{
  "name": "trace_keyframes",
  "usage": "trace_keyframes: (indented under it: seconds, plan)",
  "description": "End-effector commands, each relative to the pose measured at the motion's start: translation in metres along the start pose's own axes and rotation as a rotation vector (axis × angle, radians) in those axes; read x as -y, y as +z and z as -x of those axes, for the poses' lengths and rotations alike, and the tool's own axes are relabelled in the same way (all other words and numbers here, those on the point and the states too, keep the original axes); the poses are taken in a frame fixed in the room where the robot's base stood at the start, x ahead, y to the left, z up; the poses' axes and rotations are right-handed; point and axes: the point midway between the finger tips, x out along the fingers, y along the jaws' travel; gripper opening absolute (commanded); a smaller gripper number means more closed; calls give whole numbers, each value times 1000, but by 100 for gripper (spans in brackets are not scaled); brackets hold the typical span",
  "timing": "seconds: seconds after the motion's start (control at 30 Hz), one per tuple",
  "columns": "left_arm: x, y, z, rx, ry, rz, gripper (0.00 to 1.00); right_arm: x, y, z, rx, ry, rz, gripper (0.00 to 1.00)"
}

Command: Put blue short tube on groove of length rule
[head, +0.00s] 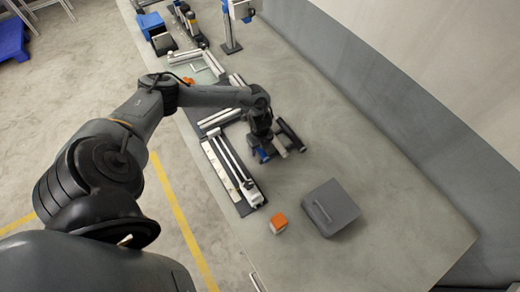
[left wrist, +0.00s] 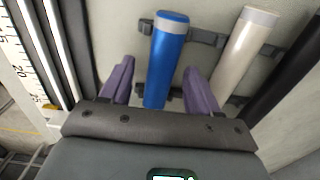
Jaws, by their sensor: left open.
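The length rule (head: 229,172) is a long white strip on a dark base, left of the gripper. Its printed scale (left wrist: 22,60) shows at the left of the wrist view. My right gripper is not in view.
A white tube (left wrist: 236,55) and a black tube (left wrist: 290,70) lie right of the blue one. A grey box (head: 330,208) and a small orange-topped block (head: 278,223) sit nearer on the table. The table's right side (head: 400,200) is clear.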

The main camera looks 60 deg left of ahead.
Motion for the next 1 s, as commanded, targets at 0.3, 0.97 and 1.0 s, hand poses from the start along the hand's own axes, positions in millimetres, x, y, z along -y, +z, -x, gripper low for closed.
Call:
trace_keyframes:
  seconds: [0.3, 0.97, 1.0]
  plan:
    - [0, 0, -1, 0, 0, 0, 47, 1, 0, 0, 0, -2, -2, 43]
    - [0, 0, 2, 0, 0, 0, 0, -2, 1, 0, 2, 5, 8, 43]
    - [0, 0, 4, 0, -1, 0, 0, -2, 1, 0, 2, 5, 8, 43]
